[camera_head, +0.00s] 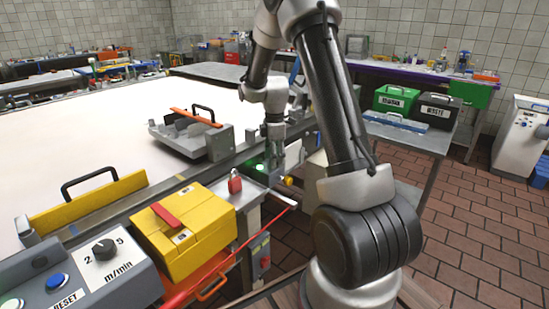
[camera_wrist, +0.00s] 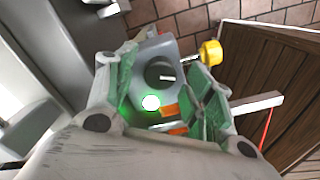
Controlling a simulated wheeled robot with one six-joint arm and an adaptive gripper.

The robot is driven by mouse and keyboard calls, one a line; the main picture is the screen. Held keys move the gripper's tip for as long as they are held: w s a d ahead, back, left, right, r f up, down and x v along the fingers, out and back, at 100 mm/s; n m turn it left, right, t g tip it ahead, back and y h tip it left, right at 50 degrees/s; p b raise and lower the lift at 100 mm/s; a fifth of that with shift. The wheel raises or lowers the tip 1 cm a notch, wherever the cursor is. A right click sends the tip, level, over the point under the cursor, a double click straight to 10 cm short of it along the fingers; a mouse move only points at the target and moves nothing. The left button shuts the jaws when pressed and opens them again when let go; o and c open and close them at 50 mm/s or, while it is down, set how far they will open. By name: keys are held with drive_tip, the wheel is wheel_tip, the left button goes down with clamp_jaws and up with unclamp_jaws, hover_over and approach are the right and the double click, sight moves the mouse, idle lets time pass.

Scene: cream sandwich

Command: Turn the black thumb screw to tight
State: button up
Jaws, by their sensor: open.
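In the wrist view a dark round knob with a pale pointer mark, which looks like the black thumb screw (camera_wrist: 156,68), sits on a grey housing (camera_wrist: 180,47). My gripper (camera_wrist: 165,88) is open, with its green-padded fingers on either side of the knob in that view. I cannot tell whether they touch it. In the head view my gripper (camera_head: 273,158) points down over the small unit at the rail's end, and the knob is hidden there. A lit green lamp (camera_wrist: 150,102) and small orange marks are beside the knob.
A yellow knob (camera_wrist: 211,52) sticks out beside the housing. A grey fixture with an orange bar (camera_head: 195,117) lies on the white belt (camera_head: 100,130). Brick-tiled floor (camera_head: 475,220) is open at the right.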

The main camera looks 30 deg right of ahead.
drive_tip(key=shift+f, duration=0.1)
drive_tip(key=c, duration=1)
drive_tip(key=shift+c, duration=0.2)
